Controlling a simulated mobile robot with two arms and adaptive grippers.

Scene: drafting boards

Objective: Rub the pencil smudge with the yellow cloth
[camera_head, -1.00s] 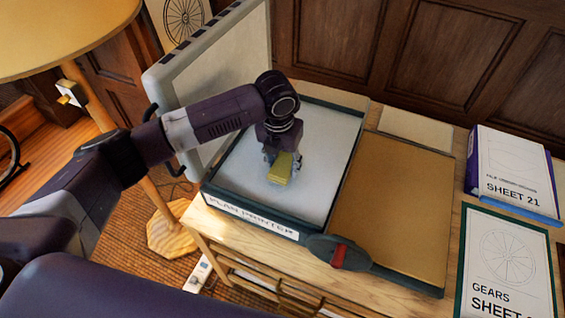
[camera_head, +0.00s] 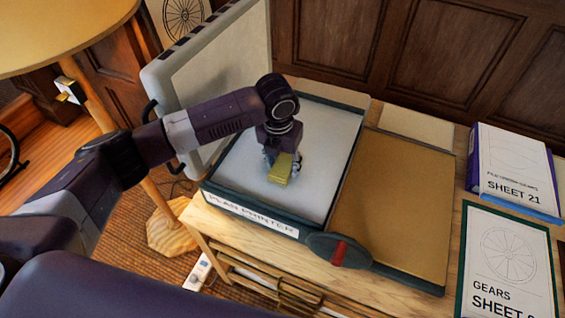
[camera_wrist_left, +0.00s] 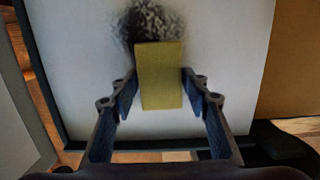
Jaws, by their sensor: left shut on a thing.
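The yellow cloth (camera_head: 281,168) is a small folded block between the fingers of my left gripper (camera_head: 283,163), over the pale plate of the plan printer (camera_head: 238,184). In the left wrist view the cloth (camera_wrist_left: 160,76) stands between the two fingertips of the gripper (camera_wrist_left: 160,88), which is shut on it. The dark grey pencil smudge (camera_wrist_left: 152,22) lies on the plate just beyond the cloth, and the cloth's far end overlaps its near edge. I cannot tell whether the cloth touches the plate. In the head view the smudge is hidden by the arm and gripper. My right gripper is not in view.
The printer's raised lid (camera_head: 222,75) stands behind my left arm. A brown board (camera_head: 390,205) lies to the right, with a red-marked dark handle (camera_head: 339,252) at its front left. Sheets (camera_head: 507,262) and a box (camera_head: 513,172) occupy the right side. A lamp (camera_head: 95,100) stands left.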

